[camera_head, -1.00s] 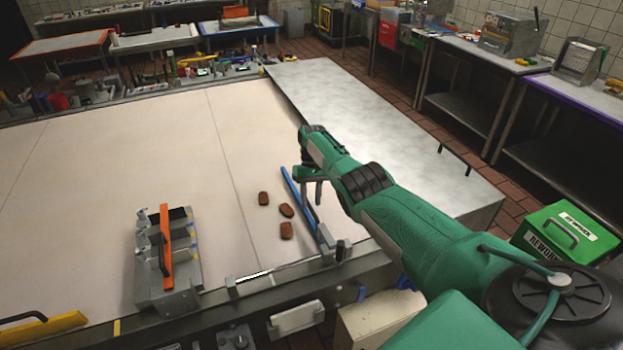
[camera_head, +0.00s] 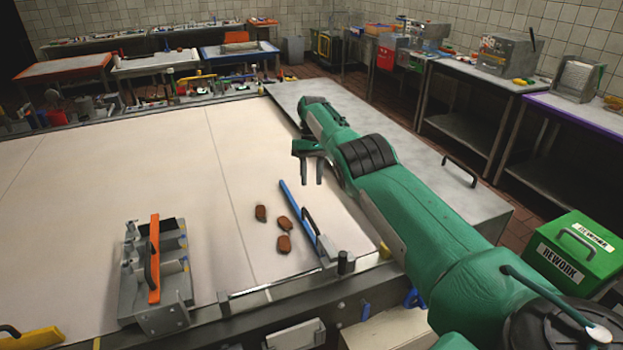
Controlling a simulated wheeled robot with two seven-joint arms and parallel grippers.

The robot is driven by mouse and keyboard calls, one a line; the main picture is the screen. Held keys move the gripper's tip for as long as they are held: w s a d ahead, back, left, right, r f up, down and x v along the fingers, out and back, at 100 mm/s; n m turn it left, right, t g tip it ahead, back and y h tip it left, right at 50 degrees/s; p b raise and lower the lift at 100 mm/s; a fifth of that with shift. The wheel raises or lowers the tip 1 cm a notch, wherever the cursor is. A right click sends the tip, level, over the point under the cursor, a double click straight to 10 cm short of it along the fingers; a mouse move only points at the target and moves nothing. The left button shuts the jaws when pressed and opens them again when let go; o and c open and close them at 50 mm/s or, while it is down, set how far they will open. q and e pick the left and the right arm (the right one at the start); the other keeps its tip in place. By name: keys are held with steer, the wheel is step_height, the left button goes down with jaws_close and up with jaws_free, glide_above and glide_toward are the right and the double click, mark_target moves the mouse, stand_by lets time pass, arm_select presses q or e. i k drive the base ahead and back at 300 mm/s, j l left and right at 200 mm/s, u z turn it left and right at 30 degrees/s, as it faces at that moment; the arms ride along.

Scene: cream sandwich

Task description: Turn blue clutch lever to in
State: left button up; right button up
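A long blue bar (camera_head: 297,206) lies slanted near the front right of the pale table, with a black handle (camera_head: 311,221) along its right side. Its near end meets a metal block. A small blue part (camera_head: 413,298) also shows below the table's front edge; I cannot tell for sure which blue piece is the clutch lever. My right gripper (camera_head: 312,181) points down, to the right of the far end of the bar and apart from it. Its two fingers are separated with nothing between them. My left gripper is out of view.
Several brown pieces (camera_head: 284,222) lie left of the bar. A metal fixture with an orange bar (camera_head: 154,259) stands further left, and a yellow-handled piece (camera_head: 33,338) at the front left. A grey metal surface (camera_head: 290,93) borders the right. A green box (camera_head: 567,250) stands far right.

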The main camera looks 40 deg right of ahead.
mark_target(366, 306)
steer(key=k, duration=1.5)
